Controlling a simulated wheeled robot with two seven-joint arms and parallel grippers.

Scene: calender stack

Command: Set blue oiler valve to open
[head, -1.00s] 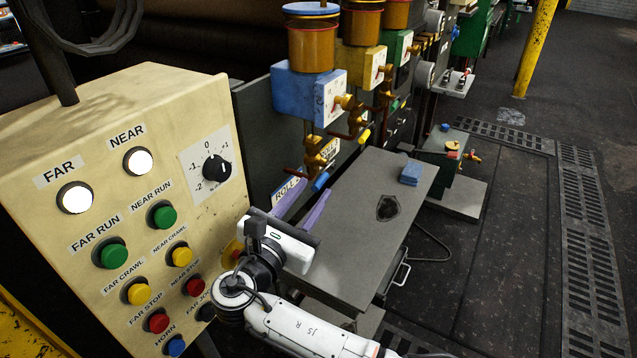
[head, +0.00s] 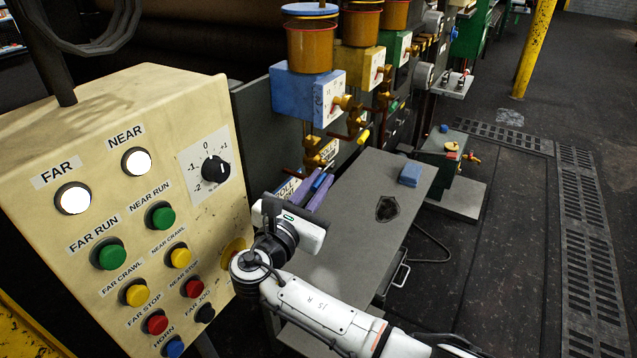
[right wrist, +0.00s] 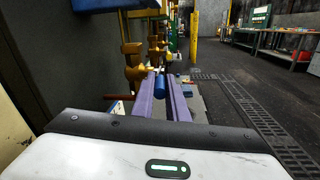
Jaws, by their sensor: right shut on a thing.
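The blue oiler (head: 296,92) is a blue box with an amber cup on top, at upper centre in the head view. Below it hangs a brass valve (head: 315,156) with a blue handle (head: 320,180). The handle also shows in the right wrist view (right wrist: 160,88), pointing toward the camera. My right gripper (head: 317,182) has purple fingers, one on each side of the blue handle, and is shut on it. The fingers hide part of the handle and of the label behind. My left gripper is not in view.
A cream control panel (head: 100,190) with buttons and a dial stands close left of my right arm. A grey metal cabinet (head: 355,235) lies right of the gripper, with a blue block (head: 410,174) on top. Yellow (head: 364,66) and green oilers stand behind. The floor at right is open.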

